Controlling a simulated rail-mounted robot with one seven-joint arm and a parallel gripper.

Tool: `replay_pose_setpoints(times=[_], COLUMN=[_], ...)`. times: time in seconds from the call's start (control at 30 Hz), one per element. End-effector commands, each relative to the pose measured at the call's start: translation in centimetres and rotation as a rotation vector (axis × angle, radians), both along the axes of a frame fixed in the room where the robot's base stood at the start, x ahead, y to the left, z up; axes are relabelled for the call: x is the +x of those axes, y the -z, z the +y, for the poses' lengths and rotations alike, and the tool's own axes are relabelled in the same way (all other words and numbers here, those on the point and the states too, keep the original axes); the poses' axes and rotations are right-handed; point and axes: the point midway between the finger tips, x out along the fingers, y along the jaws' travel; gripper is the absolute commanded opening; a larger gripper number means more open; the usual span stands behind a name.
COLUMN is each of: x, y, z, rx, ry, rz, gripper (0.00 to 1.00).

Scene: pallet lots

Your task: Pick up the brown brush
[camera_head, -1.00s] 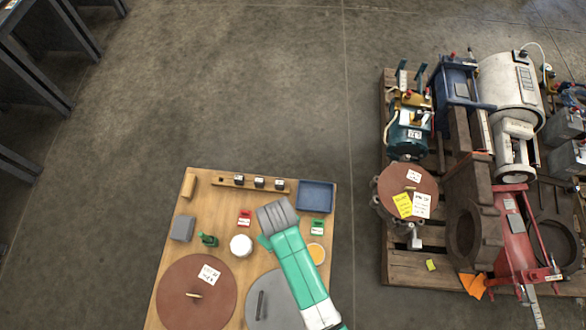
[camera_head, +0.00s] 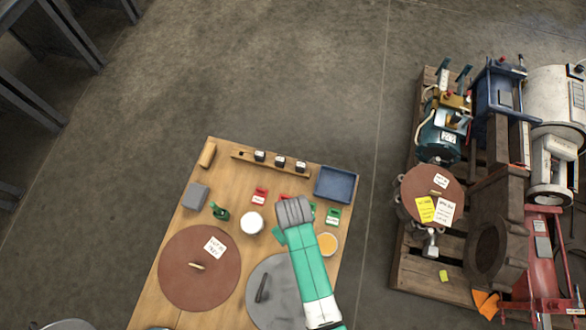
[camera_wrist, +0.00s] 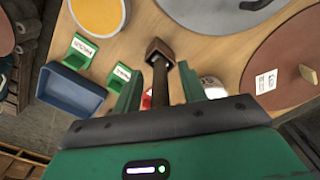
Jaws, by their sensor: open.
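The brown brush (camera_wrist: 160,50) shows in the wrist view as a square brown end with a narrow dark part below it. It lies over the wooden tabletop between the two green fingers of my gripper (camera_wrist: 161,78), which are open. A gap shows on each side of it, and its lower part is hidden by my gripper's body. In the head view my gripper (camera_head: 294,214) is above the table's right half, and the brush is hidden beneath it.
The wooden table (camera_head: 222,180) also holds a blue tray (camera_head: 335,184), a white round container (camera_head: 252,223), a yellow-topped disc (camera_head: 327,244), a brown disc (camera_head: 190,280) and a grey disc (camera_head: 262,310). A loaded pallet (camera_head: 415,262) stands at right.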

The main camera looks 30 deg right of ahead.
Motion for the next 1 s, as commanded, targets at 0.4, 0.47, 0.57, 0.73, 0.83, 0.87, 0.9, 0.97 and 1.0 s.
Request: replay_pose_setpoints(times=[0.4, 0.47, 0.57, 0.73, 0.83, 0.87, 0.9, 0.97, 1.0], x=[0.0, 0.0, 0.0, 0.1, 0.1, 0.1, 0.1, 0.0, 0.0], y=[-0.1, -0.1, -0.8, -5.0, -7.4, -7.9, -8.6, -9.4, -9.8], z=[0.0, 0.0, 0.0, 0.0, 0.0, 0.0, 0.0, 0.0, 0.0], rx=[0.0, 0.0, 0.0, -0.001, -0.001, -0.001, -0.001, 0.0, 0.0], ry=[0.0, 0.0, 0.0, -0.001, -0.001, -0.001, -0.001, -0.001, 0.0], rz=[0.0, 0.0, -0.001, -0.002, -0.001, -0.001, -0.002, 0.0, 0.0], gripper=[0.0, 0.0, 0.0, 0.0, 0.0, 0.0, 0.0, 0.0, 0.0])
